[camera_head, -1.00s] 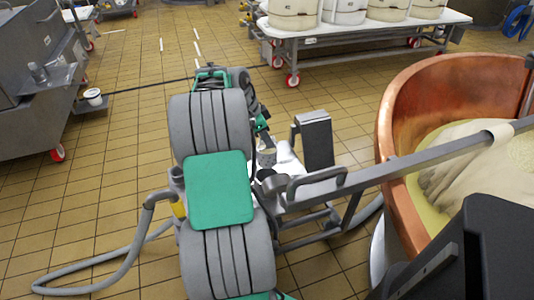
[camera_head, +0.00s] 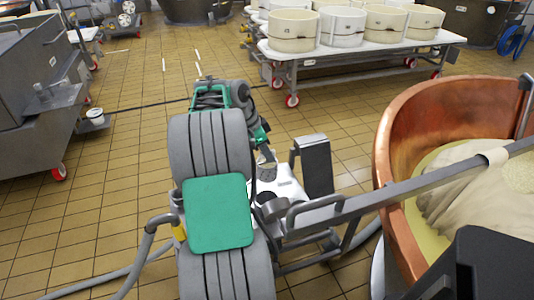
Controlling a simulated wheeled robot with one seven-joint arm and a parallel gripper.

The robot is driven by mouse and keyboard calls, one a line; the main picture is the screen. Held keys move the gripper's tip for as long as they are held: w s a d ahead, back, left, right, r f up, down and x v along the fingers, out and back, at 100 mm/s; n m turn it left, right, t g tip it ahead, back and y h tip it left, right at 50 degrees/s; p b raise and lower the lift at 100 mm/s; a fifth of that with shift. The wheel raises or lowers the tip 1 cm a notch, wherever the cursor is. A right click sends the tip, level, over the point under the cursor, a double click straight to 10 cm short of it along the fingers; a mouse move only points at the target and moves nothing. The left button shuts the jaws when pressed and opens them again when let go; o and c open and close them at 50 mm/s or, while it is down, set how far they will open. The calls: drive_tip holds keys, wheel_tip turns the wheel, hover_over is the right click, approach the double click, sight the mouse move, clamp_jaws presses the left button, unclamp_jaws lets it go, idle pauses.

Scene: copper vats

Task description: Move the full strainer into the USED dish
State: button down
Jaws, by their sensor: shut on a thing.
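My grey and green arm fills the middle of the view. It bends over at the far joint and comes down towards a white worktop (camera_head: 289,188) beside the copper vat. My gripper (camera_head: 264,153) shows only in small part at the arm's far end, above or at the back of this worktop. It is shut on a small greyish thing, most likely the strainer, too small and covered to make out clearly. I cannot tell whether that thing touches the worktop. I cannot make out a USED dish or its label.
A copper vat (camera_head: 405,118) with pale curd and cloth stands at right, crossed by a metal bar (camera_head: 400,185). A dark upright panel (camera_head: 314,165) stands right of the worktop. White tubs (camera_head: 293,30) sit on a wheeled table behind. The tiled floor (camera_head: 110,200) at left is mostly clear.

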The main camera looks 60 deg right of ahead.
drive_tip(key=shift+r+p, duration=3.25)
drive_tip(key=shift+r, duration=0.8)
drive_tip(key=shift+w+f, duration=0.1)
